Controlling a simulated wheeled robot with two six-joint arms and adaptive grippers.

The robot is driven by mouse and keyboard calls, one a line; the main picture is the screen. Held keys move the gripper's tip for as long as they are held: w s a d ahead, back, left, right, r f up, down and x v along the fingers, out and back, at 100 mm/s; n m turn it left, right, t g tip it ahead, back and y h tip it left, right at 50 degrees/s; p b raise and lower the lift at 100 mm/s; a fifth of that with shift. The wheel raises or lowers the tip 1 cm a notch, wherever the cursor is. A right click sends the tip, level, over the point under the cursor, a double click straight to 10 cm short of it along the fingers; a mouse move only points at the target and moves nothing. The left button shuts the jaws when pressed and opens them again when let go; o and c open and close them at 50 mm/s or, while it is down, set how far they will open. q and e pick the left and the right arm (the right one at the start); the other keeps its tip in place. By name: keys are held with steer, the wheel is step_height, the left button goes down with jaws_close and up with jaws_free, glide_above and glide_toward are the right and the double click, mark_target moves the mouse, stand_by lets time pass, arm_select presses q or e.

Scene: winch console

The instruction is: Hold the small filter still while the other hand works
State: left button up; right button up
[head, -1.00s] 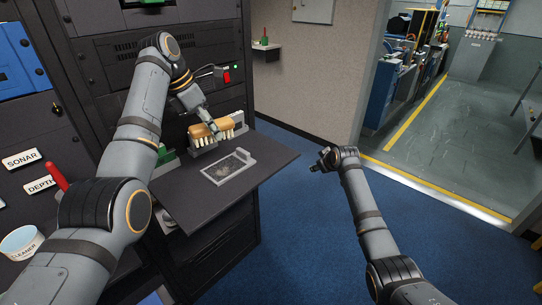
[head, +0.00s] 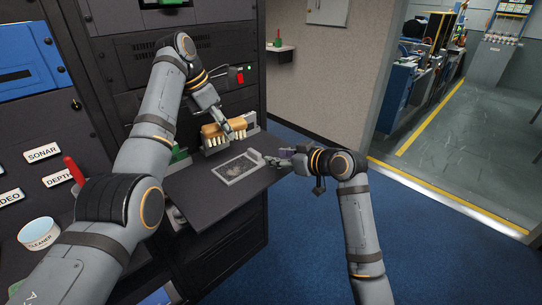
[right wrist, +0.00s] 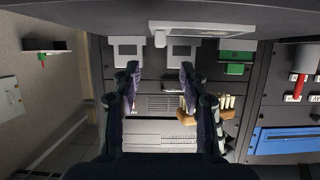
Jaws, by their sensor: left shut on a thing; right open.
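The small filter (head: 236,168), a light grey frame around a dirty mesh, lies flat on the dark shelf (head: 200,205). It has a tab at its right end. In the right wrist view the filter's pale edge (right wrist: 210,28) crosses the top. My left gripper (head: 230,127) is shut on a wooden brush (head: 212,131) with pale bristles, behind the filter and apart from it. My right gripper (head: 273,158) is open at the shelf's right edge, close to the tab; I cannot tell whether it touches. Its fingers (right wrist: 159,75) have nothing between them.
A white cleaner tub (head: 39,233) and a red handle (head: 73,170) are at the left. The rack front stands behind the shelf. Blue floor to the right is free.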

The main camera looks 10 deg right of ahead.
mark_target(258, 154)
steer(key=x, duration=1.1)
jaws_close()
stand_by(0.4)
